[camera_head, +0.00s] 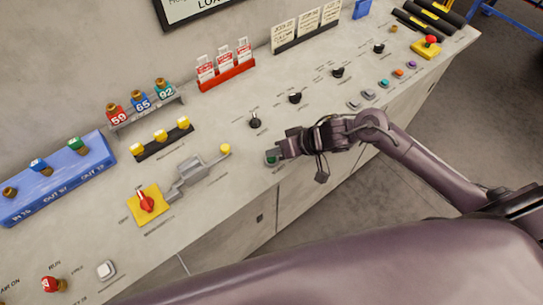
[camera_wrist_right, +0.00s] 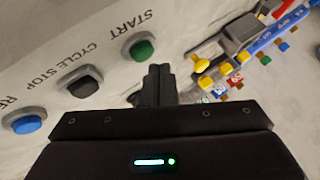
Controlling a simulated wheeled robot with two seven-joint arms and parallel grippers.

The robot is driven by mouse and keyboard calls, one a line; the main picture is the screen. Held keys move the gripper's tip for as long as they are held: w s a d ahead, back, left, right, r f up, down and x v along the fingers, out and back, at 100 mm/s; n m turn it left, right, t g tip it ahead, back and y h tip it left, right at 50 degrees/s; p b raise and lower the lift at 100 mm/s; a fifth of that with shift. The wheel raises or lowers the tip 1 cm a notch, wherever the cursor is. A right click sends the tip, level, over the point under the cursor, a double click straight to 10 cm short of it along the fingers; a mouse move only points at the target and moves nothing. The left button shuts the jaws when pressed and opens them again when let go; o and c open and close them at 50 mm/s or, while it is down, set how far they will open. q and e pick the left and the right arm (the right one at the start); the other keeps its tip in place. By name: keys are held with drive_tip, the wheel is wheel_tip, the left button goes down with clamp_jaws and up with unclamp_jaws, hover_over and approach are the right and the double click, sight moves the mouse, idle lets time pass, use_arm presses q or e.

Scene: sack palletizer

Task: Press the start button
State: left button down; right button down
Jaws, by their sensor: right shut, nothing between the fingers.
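The green start button (camera_wrist_right: 142,49) sits in a grey collar on the panel, with START printed beside it in the right wrist view. In the head view a little of its green (camera_head: 271,160) shows at the front edge of the console, partly covered by my right gripper (camera_head: 279,152). My right gripper is shut and empty. In the right wrist view its fingertips (camera_wrist_right: 159,69) appear just below and right of the button. I cannot tell whether they touch it. My left gripper is not in view.
A black cycle stop button (camera_wrist_right: 82,85) and a blue button (camera_wrist_right: 27,123) line up beside the start button. A yellow-knobbed lever (camera_head: 225,149), a red-handled switch (camera_head: 147,201) and a black knob (camera_head: 255,122) stand nearby on the console (camera_head: 225,105).

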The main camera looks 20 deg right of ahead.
drive_tip(key=shift+f, duration=0.35)
drive_tip(key=shift+f, duration=0.5)
idle(0.7)
drive_tip(key=shift+r+p, duration=0.9)
drive_tip(key=shift+p, duration=0.3)
drive_tip(key=shift+r, duration=0.1)
wheel_tip(320, 180, up, 5)
drive_tip(key=p, duration=0.6)
idle(0.3)
